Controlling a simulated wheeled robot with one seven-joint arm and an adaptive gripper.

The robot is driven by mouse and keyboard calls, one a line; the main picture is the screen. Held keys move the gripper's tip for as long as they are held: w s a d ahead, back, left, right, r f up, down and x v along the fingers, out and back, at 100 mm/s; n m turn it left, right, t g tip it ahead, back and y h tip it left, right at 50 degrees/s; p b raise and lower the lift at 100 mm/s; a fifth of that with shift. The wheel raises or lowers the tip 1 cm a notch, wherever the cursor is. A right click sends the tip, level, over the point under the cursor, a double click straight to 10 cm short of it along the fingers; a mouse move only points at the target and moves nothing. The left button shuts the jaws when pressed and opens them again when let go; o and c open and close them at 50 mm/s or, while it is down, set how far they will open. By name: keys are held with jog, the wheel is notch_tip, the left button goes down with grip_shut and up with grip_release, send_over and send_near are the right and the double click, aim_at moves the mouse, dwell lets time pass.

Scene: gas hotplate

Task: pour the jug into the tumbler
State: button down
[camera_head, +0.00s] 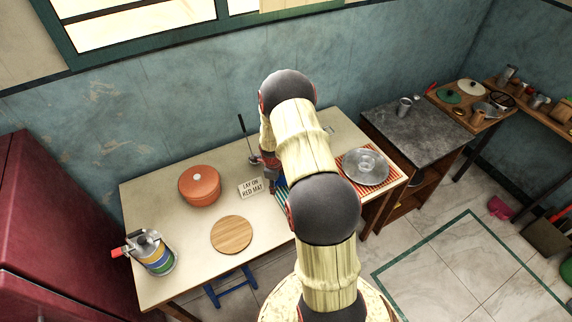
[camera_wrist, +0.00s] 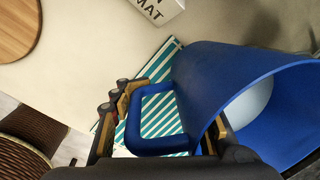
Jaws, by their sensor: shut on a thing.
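In the wrist view, a blue jug (camera_wrist: 215,85) with a loop handle (camera_wrist: 135,122) fills the right side, its wide mouth facing right. My gripper (camera_wrist: 160,135) is shut on the jug at the handle side. A pale rounded surface (camera_wrist: 250,102) shows inside the mouth; I cannot tell whether it is contents. In the head view, my gripper (camera_head: 269,172) is over the table's middle, and my arm hides most of the jug. A teal-striped mat (camera_wrist: 158,108) lies below or beside the jug. I cannot identify the tumbler for certain in either view.
A metal lid (camera_head: 366,167) lies on a red-striped mat (camera_head: 398,178). A grey cup (camera_head: 404,107) stands on the side counter (camera_head: 430,127).

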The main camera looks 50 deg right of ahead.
jog(key=shift+r, duration=0.1)
jog(key=shift+r+p, duration=0.55)
jog(key=shift+r, duration=1.45)
jog(key=shift+w+f, duration=0.1)
